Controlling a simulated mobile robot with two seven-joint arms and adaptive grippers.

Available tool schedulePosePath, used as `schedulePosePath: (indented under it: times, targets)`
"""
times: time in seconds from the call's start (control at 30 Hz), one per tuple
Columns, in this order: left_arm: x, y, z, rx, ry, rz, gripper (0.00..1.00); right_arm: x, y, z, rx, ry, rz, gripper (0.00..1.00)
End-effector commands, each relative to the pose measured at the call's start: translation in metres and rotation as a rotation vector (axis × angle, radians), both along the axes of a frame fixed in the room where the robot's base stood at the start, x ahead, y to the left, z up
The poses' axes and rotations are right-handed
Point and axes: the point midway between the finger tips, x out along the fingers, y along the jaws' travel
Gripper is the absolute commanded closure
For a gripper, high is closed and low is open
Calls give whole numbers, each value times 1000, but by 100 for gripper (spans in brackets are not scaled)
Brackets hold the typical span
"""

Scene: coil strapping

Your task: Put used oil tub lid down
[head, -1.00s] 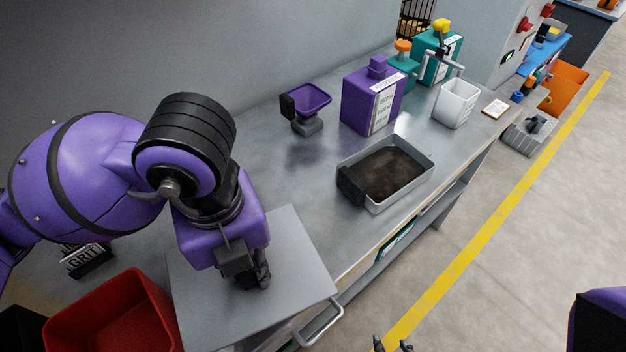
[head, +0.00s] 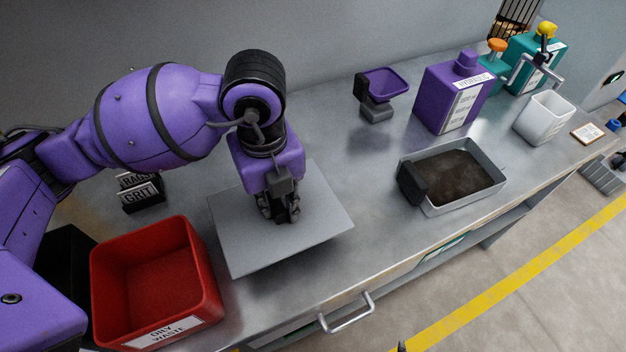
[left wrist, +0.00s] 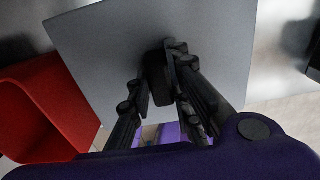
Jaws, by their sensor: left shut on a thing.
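The used oil tub lid (head: 320,232) is a flat grey square plate over the bench, between the red bin and the used oil tub. My left gripper (head: 283,216) points down at the lid's middle and is shut on its dark handle (left wrist: 156,80), mostly hidden by the fingers in the head view. In the left wrist view the fingers of my left gripper (left wrist: 160,92) sit either side of the handle. I cannot tell whether the lid touches the bench. The used oil tub (head: 486,203) is open, with dark oil inside. Only a dark tip of my right gripper (head: 402,346) shows.
The red oily waste bin (head: 205,258) stands close left of the lid; it also shows in the left wrist view (left wrist: 30,110). Grit boxes (head: 140,190) stand behind it. A purple scoop-like holder (head: 385,85), purple canister (head: 455,95) and white container (head: 543,118) stand further right.

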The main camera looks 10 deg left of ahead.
Motion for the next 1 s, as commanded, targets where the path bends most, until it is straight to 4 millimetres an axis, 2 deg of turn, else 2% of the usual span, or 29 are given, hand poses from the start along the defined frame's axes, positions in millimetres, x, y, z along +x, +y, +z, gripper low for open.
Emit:
schedulePosePath:
  times: [0.03,0.1,0.4,0.6,1.0]
  targets:
    - [6,4,-11,0,5,5,100,1,1,-1,0,-1,1,60]
    - [12,7,-19,1,4,2,100,2,1,-1,0,-3,3,60]
    - [25,13,-37,0,2,2,100,2,1,-3,0,0,6,60]
    - [25,13,-65,1,3,-1,100,-2,1,-8,-2,10,10,60]
    - [25,13,-70,0,0,-1,100,-10,0,-12,-4,26,7,60]
